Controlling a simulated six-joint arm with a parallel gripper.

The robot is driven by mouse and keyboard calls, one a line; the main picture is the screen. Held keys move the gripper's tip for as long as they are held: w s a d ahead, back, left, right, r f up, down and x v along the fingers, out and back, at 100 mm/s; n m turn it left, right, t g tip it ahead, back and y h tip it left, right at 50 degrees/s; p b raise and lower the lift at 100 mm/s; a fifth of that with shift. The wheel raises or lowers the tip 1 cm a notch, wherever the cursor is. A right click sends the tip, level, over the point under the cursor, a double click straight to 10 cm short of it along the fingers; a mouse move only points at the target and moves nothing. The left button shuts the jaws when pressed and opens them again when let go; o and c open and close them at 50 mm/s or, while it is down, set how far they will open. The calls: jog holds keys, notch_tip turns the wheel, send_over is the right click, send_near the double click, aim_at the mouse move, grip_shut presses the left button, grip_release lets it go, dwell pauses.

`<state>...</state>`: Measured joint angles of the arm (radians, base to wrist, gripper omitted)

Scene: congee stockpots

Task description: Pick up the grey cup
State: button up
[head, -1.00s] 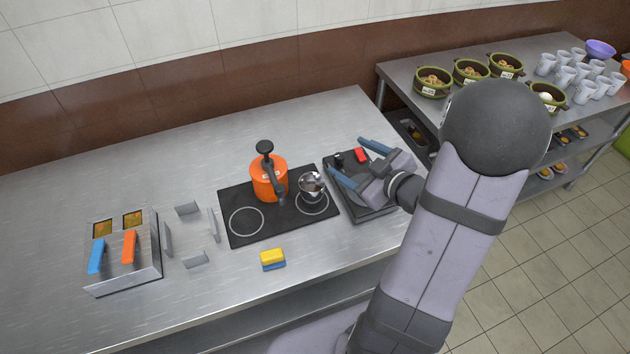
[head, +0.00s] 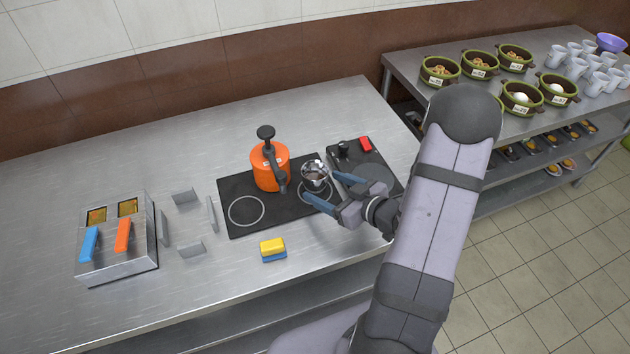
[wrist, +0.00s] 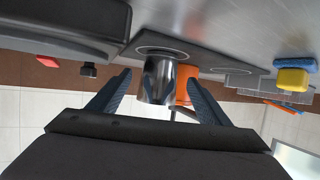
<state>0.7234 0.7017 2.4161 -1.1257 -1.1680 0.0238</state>
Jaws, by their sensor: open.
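The grey cup (head: 314,176) is a shiny metal cup standing on the right ring of the black cooktop, just right of the orange pot. In the wrist view the cup (wrist: 158,82) is ahead, between the lines of the two fingers. My gripper (head: 322,188) is open, with its blue fingers at the near right side of the cup. In the wrist view the open fingers (wrist: 157,92) show nothing held between them. Whether a finger touches the cup cannot be told.
An orange pot (head: 270,168) with a dark handle stands close left of the cup. A dark appliance (head: 362,166) with a red part is to the right. A yellow and blue sponge (head: 273,249) lies in front of the cooktop (head: 240,190).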

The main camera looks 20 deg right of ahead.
jog(key=shift+p+x, duration=0.7)
jog(key=shift+x, duration=1.9)
jog(key=shift+r, duration=0.1)
jog(key=c, duration=1.2)
